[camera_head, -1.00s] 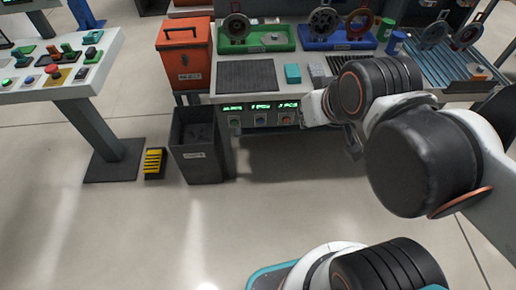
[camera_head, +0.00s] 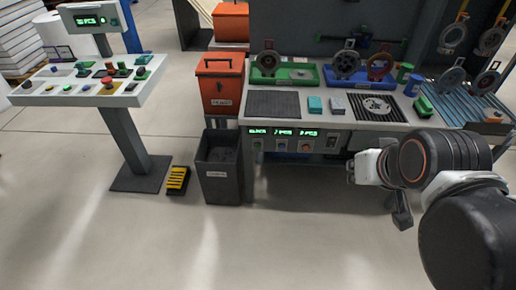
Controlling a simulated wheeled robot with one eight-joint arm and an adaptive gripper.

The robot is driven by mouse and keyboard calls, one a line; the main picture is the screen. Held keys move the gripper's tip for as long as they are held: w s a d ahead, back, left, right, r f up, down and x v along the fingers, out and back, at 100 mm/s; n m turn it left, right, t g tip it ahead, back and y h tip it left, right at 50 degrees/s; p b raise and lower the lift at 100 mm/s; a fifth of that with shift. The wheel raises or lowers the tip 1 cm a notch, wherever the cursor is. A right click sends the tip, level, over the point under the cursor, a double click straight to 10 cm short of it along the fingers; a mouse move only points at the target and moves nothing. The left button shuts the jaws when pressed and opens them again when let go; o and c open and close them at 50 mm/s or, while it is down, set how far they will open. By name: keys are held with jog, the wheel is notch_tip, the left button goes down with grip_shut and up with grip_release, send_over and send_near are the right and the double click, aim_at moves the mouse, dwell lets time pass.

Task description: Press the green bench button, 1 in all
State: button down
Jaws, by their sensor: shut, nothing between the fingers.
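The green bench button (camera_head: 257,146) is the leftmost of the small buttons on the bench's front panel, under a lit green display. A blue button (camera_head: 282,146) and an orange-red button (camera_head: 306,147) sit to its right. My gripper (camera_head: 353,171) is at the left end of the white wrist, right of these buttons and lower in the picture. It is shut and empty. It appears apart from the panel, and its fingertips are small and partly hidden by the wrist.
A dark bin (camera_head: 218,178) and an orange box (camera_head: 220,84) stand left of the panel. A console (camera_head: 88,98) with several coloured buttons stands farther left; a yellow pedal (camera_head: 178,180) lies on the floor. The bench top (camera_head: 385,126) holds trays and parts. Floor before the bench is clear.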

jog(key=w+a+f+m+y+b, duration=0.1)
jog(key=w+a+f+m, duration=0.15)
jog(key=w, duration=0.65)
jog(key=w+a+f+m+t+y+b, duration=0.15)
jog(key=w+a, duration=0.25)
jog(key=w, duration=0.5)
jog(key=w+a+f+m+y+b, duration=0.1)
jog(key=w+a+f+b, duration=0.15)
jog(key=w, duration=0.65)
jog(key=w+a+f+m+y+b, duration=0.1)
jog(key=w+a+f+m, duration=0.15)
jog(key=w+f, duration=0.4)
jog(key=w+a+f+m+y+b, duration=0.1)
jog(key=w+a+f, duration=0.3)
jog(key=w+f, duration=0.25)
jog(key=w+a+f+m+y+b, duration=0.1)
jog(key=w+a+f+m, duration=0.1)
jog(key=f, duration=1.3)
jog(key=w+a+f+m+t+y+b, duration=0.1)
jog(key=a+f, duration=0.4)
jog(key=f, duration=1)
jog(key=shift+w+f+m+b, duration=0.4)
jog(key=shift+w+m, duration=0.05)
jog(key=shift+m, duration=0.8)
jog(key=shift+t, duration=0.25)
